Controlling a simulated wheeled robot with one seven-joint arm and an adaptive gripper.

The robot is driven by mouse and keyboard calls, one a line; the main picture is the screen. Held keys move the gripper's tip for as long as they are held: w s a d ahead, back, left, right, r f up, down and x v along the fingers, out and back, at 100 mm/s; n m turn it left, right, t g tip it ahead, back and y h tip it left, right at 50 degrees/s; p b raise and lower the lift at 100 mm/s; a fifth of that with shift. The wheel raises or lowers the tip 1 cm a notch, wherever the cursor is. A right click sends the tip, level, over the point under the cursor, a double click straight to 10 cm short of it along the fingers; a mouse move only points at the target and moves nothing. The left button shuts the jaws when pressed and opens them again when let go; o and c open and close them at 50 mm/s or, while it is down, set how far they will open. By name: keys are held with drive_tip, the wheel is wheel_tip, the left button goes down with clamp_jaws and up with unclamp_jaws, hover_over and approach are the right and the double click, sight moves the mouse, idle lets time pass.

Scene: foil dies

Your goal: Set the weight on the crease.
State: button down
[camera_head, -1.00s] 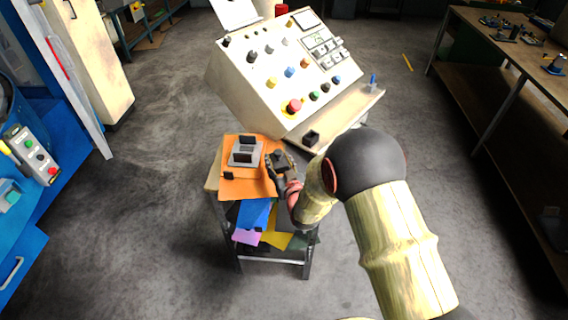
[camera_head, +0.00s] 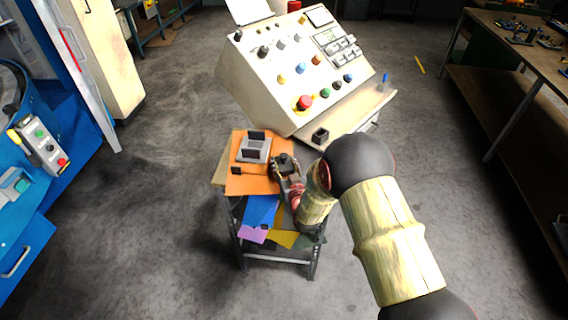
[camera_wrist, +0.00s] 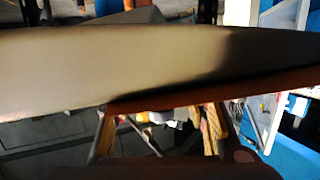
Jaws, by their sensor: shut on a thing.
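My gripper (camera_head: 280,168) is over the right side of an orange sheet (camera_head: 248,187) on a small stand. It is shut on a dark, blocky weight (camera_head: 286,159), held at the sheet's right edge. Whether the weight touches the sheet, I cannot tell. A grey block with dark upright ends (camera_head: 254,149) sits on the sheet, left of my gripper. A small black piece (camera_head: 237,170) lies below that block, with a thin line running right from it. I cannot make out a crease clearly. In the wrist view a blurred pale and dark surface (camera_wrist: 120,65) fills much of the picture.
The stand's lower shelf holds blue (camera_head: 262,212), purple and yellow sheets. A workbench (camera_head: 520,60) is at right. Floor is open at left.

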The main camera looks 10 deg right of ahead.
drive_tip(key=shift+w+r, duration=0.1)
drive_tip(key=c, duration=1.4)
unclamp_jaws()
drive_tip(key=shift+f, duration=0.25)
drive_tip(key=shift+o, duration=0.7)
